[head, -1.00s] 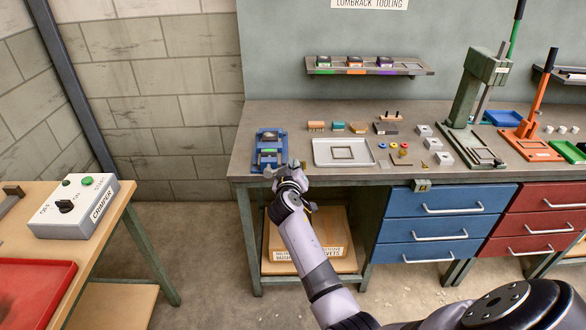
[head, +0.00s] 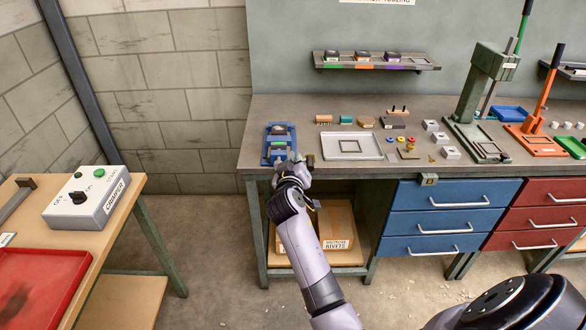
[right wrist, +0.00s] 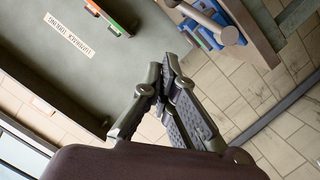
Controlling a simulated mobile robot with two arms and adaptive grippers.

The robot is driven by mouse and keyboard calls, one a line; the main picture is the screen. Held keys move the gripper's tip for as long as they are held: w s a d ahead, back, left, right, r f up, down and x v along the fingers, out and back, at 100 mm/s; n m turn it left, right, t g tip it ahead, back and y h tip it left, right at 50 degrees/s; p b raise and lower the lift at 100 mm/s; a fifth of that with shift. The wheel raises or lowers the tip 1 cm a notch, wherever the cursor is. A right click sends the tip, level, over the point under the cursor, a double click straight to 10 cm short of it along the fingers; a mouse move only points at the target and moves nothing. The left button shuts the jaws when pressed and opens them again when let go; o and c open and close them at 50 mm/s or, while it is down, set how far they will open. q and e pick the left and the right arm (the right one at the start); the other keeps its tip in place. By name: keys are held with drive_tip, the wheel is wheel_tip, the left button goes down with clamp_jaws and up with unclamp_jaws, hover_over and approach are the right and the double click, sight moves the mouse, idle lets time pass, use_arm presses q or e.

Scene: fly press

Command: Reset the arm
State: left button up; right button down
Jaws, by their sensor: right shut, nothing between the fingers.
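A blue device (head: 280,153) with grey parts stands at the left end of the grey bench. It also shows at the top of the right wrist view (right wrist: 191,36), where a grey bar with a rounded end (right wrist: 229,35) lies across it. My right gripper (head: 293,160) is at the near side of the blue device, over the bench's front edge. In the right wrist view its fingers (right wrist: 163,75) come together at the tips, with nothing between them. I cannot tell whether it touches the device. My left gripper is not in view.
A pale tray (head: 371,148), small parts, a green press (head: 488,75) and an orange press (head: 545,100) stand along the bench (head: 450,100). At left, a control box (head: 95,205) and red tray (head: 40,285) sit on a wooden table. Open floor lies between.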

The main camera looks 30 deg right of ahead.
drive_tip(key=s+a+f+n+g+y, duration=0.15)
drive_tip(key=s+a+f, duration=0.3)
drive_tip(key=f, duration=0.75)
drive_tip(key=s+a+f+n+g+y+b, duration=0.1)
drive_tip(key=s+a+f+n+y, duration=0.25)
drive_tip(key=f, duration=0.85)
drive_tip(key=s+a+f+g+y, duration=0.2)
drive_tip(key=s+a+f, duration=0.35)
drive_tip(key=f, duration=0.65)
drive_tip(key=s+a+f+g+y, duration=0.2)
drive_tip(key=s+a+f+g, duration=0.1)
drive_tip(key=s+f, duration=1.55)
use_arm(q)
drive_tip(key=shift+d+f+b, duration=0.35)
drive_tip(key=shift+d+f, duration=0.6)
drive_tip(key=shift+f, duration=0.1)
use_arm(e)
drive_tip(key=s+f+g, duration=0.2)
drive_tip(key=s, duration=1)
drive_tip(key=s+d+f+m+g, duration=0.1)
drive_tip(key=s+f, duration=0.2)
drive_tip(key=s, duration=0.9)
drive_tip(key=shift+d+g+y, duration=0.2)
drive_tip(key=shift+g+y, duration=0.15)
drive_tip(key=shift+y, duration=0.05)
